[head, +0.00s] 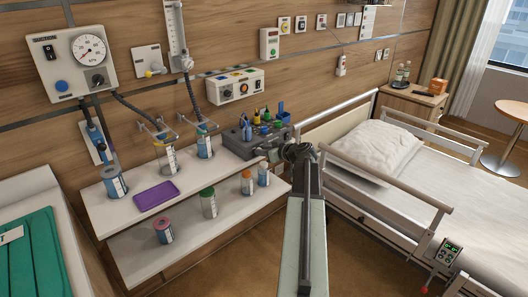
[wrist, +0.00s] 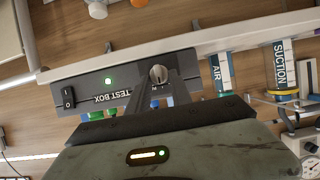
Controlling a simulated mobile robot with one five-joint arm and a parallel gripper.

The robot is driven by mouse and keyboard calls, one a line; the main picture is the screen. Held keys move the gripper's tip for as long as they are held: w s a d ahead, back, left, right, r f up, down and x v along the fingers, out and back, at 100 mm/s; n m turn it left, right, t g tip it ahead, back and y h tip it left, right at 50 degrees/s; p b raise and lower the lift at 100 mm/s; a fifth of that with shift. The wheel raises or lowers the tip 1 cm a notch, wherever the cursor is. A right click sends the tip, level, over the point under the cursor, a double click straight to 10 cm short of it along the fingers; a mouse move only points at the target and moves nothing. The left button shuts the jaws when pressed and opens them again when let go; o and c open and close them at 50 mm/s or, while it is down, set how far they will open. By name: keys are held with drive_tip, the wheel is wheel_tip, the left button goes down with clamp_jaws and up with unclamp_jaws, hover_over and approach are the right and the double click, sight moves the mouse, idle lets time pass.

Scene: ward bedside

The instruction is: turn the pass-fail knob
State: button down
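The grey test box (wrist: 120,85) shows upside down in the wrist view, with a silver round knob (wrist: 158,74) on its face. I take this to be the pass-fail knob; its marks are too small to read. My gripper (wrist: 160,82) has its dark fingers apart, one on each side of the knob, near its face. I cannot tell whether they touch it. In the head view the test box (head: 238,150) stands at the right end of the upper shelf, and my gripper (head: 297,152) is at its right. The knob is hidden there.
A lit green lamp (wrist: 108,81) and a black rocker switch (wrist: 69,97) sit on the same box face. Coloured bottles stand on the white shelves (head: 115,215). The bed (head: 440,205) with its rails is close on the right. Brown floor shows between.

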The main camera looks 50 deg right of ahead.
drive_tip(key=shift+d, duration=0.1)
drive_tip(key=shift+s+d+f+m+t+y+b, duration=0.15)
drive_tip(key=shift+m+y+b, duration=0.45)
drive_tip(key=shift+m, duration=0.4)
drive_tip(key=shift+w+d+f+m+t+y+b, duration=0.15)
drive_tip(key=shift+m+y+b, duration=0.3)
drive_tip(key=shift+m+y, duration=0.45)
drive_tip(key=shift+s+d+f+m+t+y+b, duration=0.15)
drive_tip(key=shift+m+y+b, duration=0.4)
drive_tip(key=shift+m, duration=0.55)
drive_tip(key=shift+r, duration=0.15)
drive_tip(key=c, duration=1.2)
unclamp_jaws()
drive_tip(key=shift+o, duration=0.2)
